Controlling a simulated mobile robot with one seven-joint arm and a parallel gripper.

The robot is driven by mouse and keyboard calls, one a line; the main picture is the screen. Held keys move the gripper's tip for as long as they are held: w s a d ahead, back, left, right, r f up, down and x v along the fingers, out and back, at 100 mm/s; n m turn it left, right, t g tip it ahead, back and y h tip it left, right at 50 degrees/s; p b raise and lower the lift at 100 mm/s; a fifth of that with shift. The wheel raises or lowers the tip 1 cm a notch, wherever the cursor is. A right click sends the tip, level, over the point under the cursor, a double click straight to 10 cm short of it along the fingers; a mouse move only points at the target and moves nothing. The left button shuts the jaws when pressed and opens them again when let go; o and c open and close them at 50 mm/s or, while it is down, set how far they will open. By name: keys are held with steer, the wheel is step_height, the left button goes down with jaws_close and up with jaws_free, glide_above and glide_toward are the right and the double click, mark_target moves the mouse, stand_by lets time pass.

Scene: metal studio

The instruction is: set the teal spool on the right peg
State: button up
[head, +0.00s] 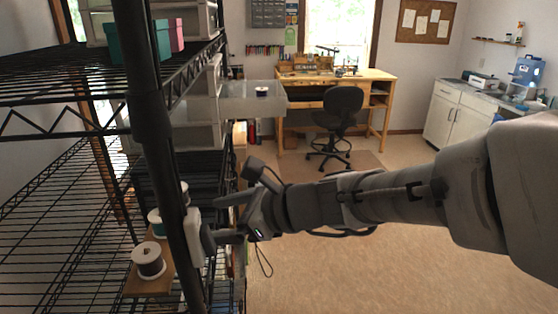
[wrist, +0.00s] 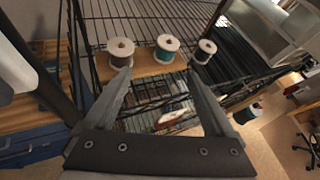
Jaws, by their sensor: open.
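The teal spool (wrist: 166,46) stands upright in the middle of a row of three on a wooden board (wrist: 146,82) in the wrist view. A brown spool (wrist: 121,50) stands to its left and a dark grey one (wrist: 205,50) to its right. In the head view the teal spool (head: 155,221) is partly behind the black post, beyond the brown spool (head: 149,260). My gripper (head: 222,218) is open and empty at the rack's side; in the wrist view its fingertips (wrist: 160,73) point toward the row, apart from the spools. I cannot make out a bare peg.
A black wire rack (head: 50,205) fills the left, its upright post (head: 160,130) close to my gripper. A white box-like piece (head: 198,232) sits by the post. Another spool (head: 262,91) stands on a translucent tray (head: 245,103). Open floor (head: 370,260) lies right.

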steer(key=s+d+f+n+h, duration=0.1)
steer(key=s+d+n+h, duration=0.5)
steer(key=d+n, duration=0.4)
steer(key=s+d+f+n+h, duration=0.1)
steer(key=s+d+n+h, duration=0.4)
steer(key=d+n, duration=0.5)
steer(key=s+d, duration=0.1)
steer(key=d, duration=0.3)
steer(key=shift+d+f+t+h, duration=0.25)
steer(key=shift+d+t+h, duration=0.15)
